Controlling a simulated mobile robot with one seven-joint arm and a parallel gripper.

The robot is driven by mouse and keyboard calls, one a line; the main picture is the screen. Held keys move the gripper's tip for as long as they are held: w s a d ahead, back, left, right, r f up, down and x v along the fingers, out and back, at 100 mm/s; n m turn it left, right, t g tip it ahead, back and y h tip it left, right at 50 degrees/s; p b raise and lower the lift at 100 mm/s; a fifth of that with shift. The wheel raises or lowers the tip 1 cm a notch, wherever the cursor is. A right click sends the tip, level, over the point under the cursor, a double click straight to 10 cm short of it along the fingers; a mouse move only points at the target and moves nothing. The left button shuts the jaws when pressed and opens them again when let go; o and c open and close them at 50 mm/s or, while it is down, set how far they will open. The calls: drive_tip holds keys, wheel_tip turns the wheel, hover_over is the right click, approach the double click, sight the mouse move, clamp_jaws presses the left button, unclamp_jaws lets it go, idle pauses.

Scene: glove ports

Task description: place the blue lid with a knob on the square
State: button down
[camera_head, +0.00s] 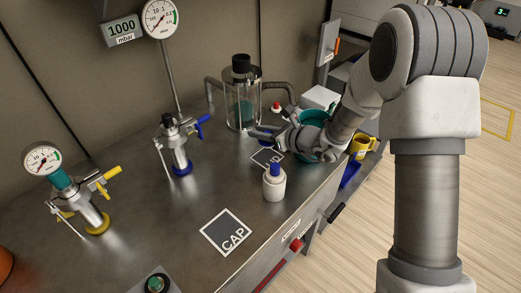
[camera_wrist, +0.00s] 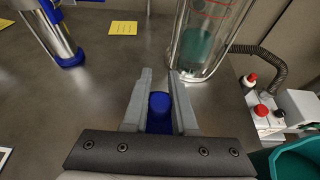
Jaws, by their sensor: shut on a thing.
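The blue lid with a knob (camera_wrist: 160,104) sits between the two fingers of my gripper (camera_wrist: 159,84) in the wrist view, and the fingers are shut on its knob. In the head view my gripper (camera_head: 258,134) is over the back of the bench, and the lid is mostly hidden there. A dark square marked CAP (camera_head: 226,232) with a white border lies flat and bare at the bench front. A second dark square with a pale border (camera_head: 266,157) lies just below my gripper, partly covered from view. I cannot tell the lid's height above the bench.
A white bottle with a blue top (camera_head: 274,187) stands between the two squares. A glass vessel (camera_head: 242,103) stands behind my gripper. Two metal valves, one blue-ringed (camera_head: 180,160) and one yellow-ringed (camera_head: 97,220), stand to the left. A teal bin (camera_wrist: 292,158) is at the right. Open bench lies around CAP.

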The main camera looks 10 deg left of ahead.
sight(260, 153)
drive_tip(key=shift+f+b, duration=0.6)
drive_tip(key=shift+f, duration=2.05)
drive_tip(key=shift+f, duration=0.1)
drive_tip(key=shift+f, duration=0.15)
drive_tip(key=c, duration=0.7)
unclamp_jaws()
drive_tip(key=shift+r, duration=0.35)
drive_tip(key=p+v, duration=0.2)
drive_tip(key=v, duration=0.9)
drive_tip(key=shift+s+d+r, duration=0.1)
drive_tip(key=shift+s+d, duration=0.15)
drive_tip(key=shift+d, duration=0.2)
